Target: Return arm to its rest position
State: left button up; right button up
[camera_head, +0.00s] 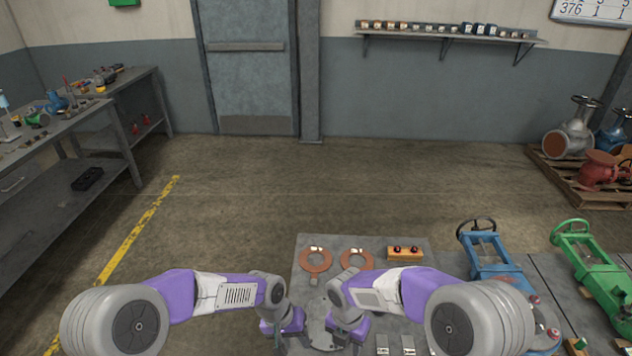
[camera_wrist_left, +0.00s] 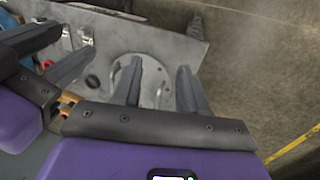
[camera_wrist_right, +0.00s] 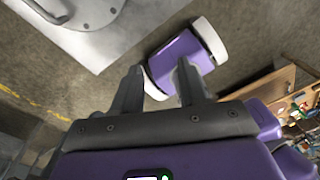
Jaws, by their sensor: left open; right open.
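My left gripper (camera_head: 292,347) is low in the head view, over the near left part of the grey table (camera_head: 335,243). In the left wrist view its fingers (camera_wrist_left: 155,75) are apart with nothing between them, above a round grey flange (camera_wrist_left: 150,72). My right gripper (camera_head: 348,345) is close beside it on the right. In the right wrist view its fingers (camera_wrist_right: 158,75) are apart and empty, with a purple and white link of my left arm beyond them. Both arms are bent inward. The fingertips are hard to see in the head view.
Two copper-coloured rings (camera_head: 316,262) and an orange block with dark red knobs (camera_head: 405,252) lie on the table. A blue valve (camera_head: 490,250) and a green valve (camera_head: 590,260) stand to the right. A workbench (camera_head: 75,120) is at left. The floor beyond the table is clear.

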pick_arm(q)
jog(key=s+a+f+n+b, duration=0.1)
jog(key=s+f+b, duration=0.1)
jog(key=s+f, duration=0.3)
jog(key=s+a+f+n+b, duration=0.1)
jog(key=s+f, duration=0.4)
jog(key=f, duration=0.7)
jog(key=s+a+f+n+t+h+b, duration=0.1)
jog(key=s+a+f+b, duration=0.1)
jog(key=s+f, duration=0.4)
notch_tip(320, 180, down, 3)
jog(key=shift+a+r+b, duration=0.1)
jog(key=shift+a+b, duration=0.15)
jog(key=shift+b, duration=0.45)
pick_arm(e)
jog(key=s+f+m+y, duration=0.1)
jog(key=s+f+m, duration=0.4)
jog(key=f+m, duration=0.3)
jog(key=s+d+f+m+t+y, duration=0.1)
jog(key=s+f+m, duration=0.4)
jog(key=m, duration=0.9)
jog(key=s+d+f+m+y, duration=0.1)
jog(key=s+f+m, duration=0.4)
jog(key=f+m, duration=0.6)
jog(key=shift+s+f+t+y, duration=0.3)
jog(key=shift+f+y, duration=0.25)
jog(key=shift+y, duration=0.35)
